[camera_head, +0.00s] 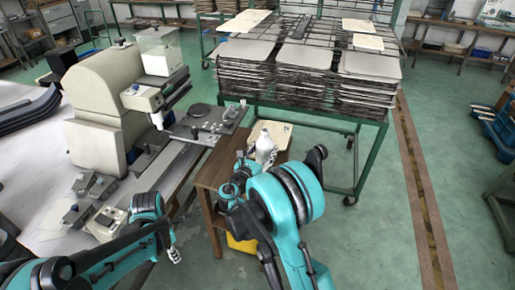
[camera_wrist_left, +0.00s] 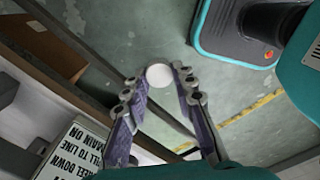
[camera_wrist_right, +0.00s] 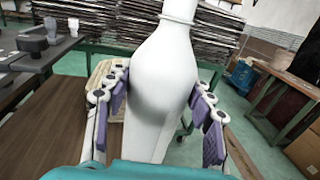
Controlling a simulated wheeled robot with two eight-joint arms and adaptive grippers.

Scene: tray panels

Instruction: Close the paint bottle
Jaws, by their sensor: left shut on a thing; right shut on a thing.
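The white paint bottle (camera_head: 264,146) shows above the small wooden table in the head view, roughly upright. It fills the middle of the right wrist view (camera_wrist_right: 160,90), where its neck runs out of the top edge, so its mouth is hidden there. My right gripper (camera_wrist_right: 157,72) is shut on the bottle's body, a finger pad on each side. My left gripper (camera_head: 174,256) is low and to the left of the bottle, well apart from it. In the left wrist view my left gripper (camera_wrist_left: 160,72) is shut on a small round white cap (camera_wrist_left: 159,76) at its fingertips.
The small wooden table (camera_head: 212,175) stands under the bottle, with a yellow thing (camera_head: 240,243) below it. A grey machine bench (camera_head: 160,165) is at the left. A green rack of stacked trays (camera_head: 305,85) stands behind.

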